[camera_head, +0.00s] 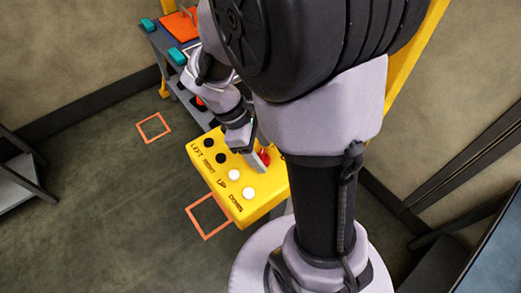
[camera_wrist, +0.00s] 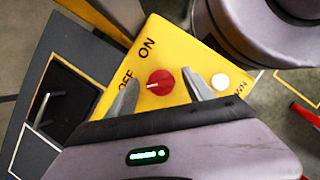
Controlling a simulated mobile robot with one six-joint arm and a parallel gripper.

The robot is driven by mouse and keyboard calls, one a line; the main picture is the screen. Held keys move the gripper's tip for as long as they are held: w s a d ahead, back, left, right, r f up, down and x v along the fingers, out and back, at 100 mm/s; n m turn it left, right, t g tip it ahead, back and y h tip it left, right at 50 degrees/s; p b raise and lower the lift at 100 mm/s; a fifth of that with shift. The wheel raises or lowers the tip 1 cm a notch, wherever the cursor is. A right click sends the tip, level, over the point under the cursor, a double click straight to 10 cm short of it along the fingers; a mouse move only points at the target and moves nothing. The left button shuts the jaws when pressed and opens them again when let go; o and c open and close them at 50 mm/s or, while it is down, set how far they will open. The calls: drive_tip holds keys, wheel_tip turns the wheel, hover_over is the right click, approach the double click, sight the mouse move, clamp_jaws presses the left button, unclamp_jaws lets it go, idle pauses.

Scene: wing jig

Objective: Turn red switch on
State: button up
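The red switch (camera_wrist: 160,82) is a round knob on the yellow control panel (camera_wrist: 183,50), with the words ON and OFF printed beside it. Its pale mark appears to point toward OFF. In the head view the red switch (camera_head: 265,157) is partly hidden by my gripper (camera_head: 258,161). In the wrist view my gripper (camera_wrist: 162,79) is open, with one finger on each side of the knob. I cannot tell whether the fingers touch it.
The panel also carries black buttons (camera_head: 220,158) and white buttons (camera_head: 248,193), labelled LEFT, RIGHT, UP and DOWN. A grey cart (camera_head: 160,42) with teal corners stands behind. Orange squares (camera_head: 154,127) mark the open floor at left.

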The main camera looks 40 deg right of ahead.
clamp_jaws()
drive_tip(key=shift+r+m, duration=0.1)
drive_tip(key=shift+m, duration=0.2)
drive_tip(key=m+g+p, duration=0.1)
drive_tip(key=m+p, duration=0.1)
drive_tip(key=shift+m+y, duration=0.3)
drive_tip(key=shift+y, duration=0.1)
drive_tip(key=m+y+p, duration=0.1)
drive_tip(key=m, duration=0.1)
drive_tip(key=m+y+p, duration=0.1)
drive_tip(key=m+p, duration=0.1)
drive_tip(key=m, duration=0.1)
drive_tip(key=shift+w+d+g, duration=0.1)
drive_tip(key=shift+d+g, duration=0.05)
drive_tip(key=shift+g, duration=0.15)
drive_tip(key=m+y, duration=0.1)
drive_tip(key=m, duration=0.4)
drive_tip(key=shift+y+p, duration=0.4)
drive_tip(key=shift+d+m+t+y, duration=0.1)
drive_tip(key=shift+m+t+y, duration=0.3)
drive_tip(key=shift+m, duration=0.75)
drive_tip(key=shift+m+t+y, duration=0.3)
drive_tip(key=shift+m+y, duration=0.1)
drive_tip(key=shift+m, duration=0.75)
